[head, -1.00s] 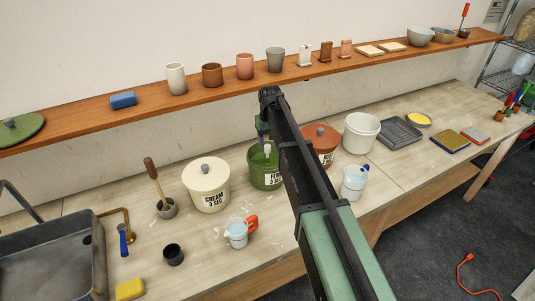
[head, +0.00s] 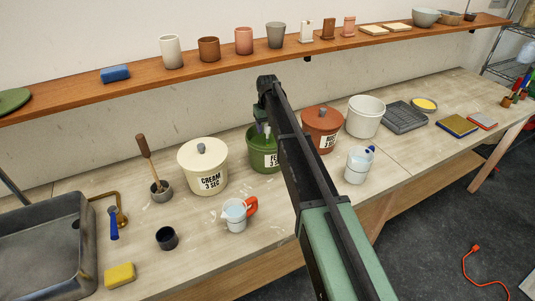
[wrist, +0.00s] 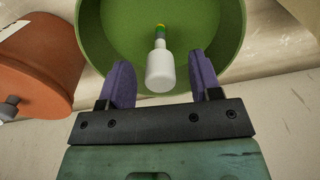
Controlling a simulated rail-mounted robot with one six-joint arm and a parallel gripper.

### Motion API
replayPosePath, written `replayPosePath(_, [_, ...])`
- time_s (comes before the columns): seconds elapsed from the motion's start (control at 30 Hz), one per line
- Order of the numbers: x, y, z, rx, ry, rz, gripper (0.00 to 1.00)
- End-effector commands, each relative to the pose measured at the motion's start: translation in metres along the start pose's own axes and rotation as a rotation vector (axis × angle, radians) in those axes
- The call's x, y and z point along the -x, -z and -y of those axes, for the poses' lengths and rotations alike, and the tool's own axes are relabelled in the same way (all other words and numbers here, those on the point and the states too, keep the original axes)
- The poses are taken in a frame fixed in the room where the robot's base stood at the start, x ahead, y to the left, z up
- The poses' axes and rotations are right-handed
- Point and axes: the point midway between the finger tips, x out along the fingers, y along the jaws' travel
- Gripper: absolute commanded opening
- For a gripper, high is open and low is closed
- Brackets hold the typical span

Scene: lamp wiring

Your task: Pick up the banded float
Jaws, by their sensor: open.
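The float (wrist: 160,68) is a white bottle-shaped body with a thin stem carrying yellow, green and dark bands. In the wrist view it shows against the inside of the green bucket (wrist: 95,35), which is labelled on its front in the head view (head: 263,160). My gripper (wrist: 162,75) is open, with its two purple-padded fingers on either side of the float's white end and a gap on both sides. In the head view my gripper (head: 262,130) is over the green bucket, and my arm hides part of the bucket. The float is hard to make out there.
A lidded cream bucket (head: 203,168) stands left of the green one and a lidded red-brown bucket (head: 322,128) right. A jug with an orange handle (head: 235,213) stands in front. A shelf (head: 190,73) with cups runs above and behind. The front bench middle has free room.

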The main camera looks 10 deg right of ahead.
Motion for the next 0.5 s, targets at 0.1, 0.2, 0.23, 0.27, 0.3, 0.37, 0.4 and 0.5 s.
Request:
replayPosePath(0.1, [-0.0252, 0.0003, 0.0001, 0.0, 0.0, 0.0, 0.58])
replayPosePath(0.2, [-0.0218, 0.0003, 0.0002, 0.0, 0.0, 0.0, 0.58])
replayPosePath(0.23, [-0.0208, 0.0003, 0.0002, 0.0, 0.0, 0.0, 0.58])
replayPosePath(0.27, [-0.0205, 0.0003, 0.0002, 0.0, 0.0, 0.0, 0.58])
replayPosePath(0.3, [-0.0204, 0.0003, 0.0002, 0.0, 0.0, 0.0, 0.58])
replayPosePath(0.37, [-0.0203, 0.0003, 0.0002, 0.0, 0.0, 0.0, 0.5])
replayPosePath(0.4, [-0.0202, 0.0003, 0.0002, 0.0, 0.0, 0.0, 0.44])
replayPosePath(0.5, [-0.0202, 0.0003, 0.0003, 0.0, 0.0, 0.0, 0.29])
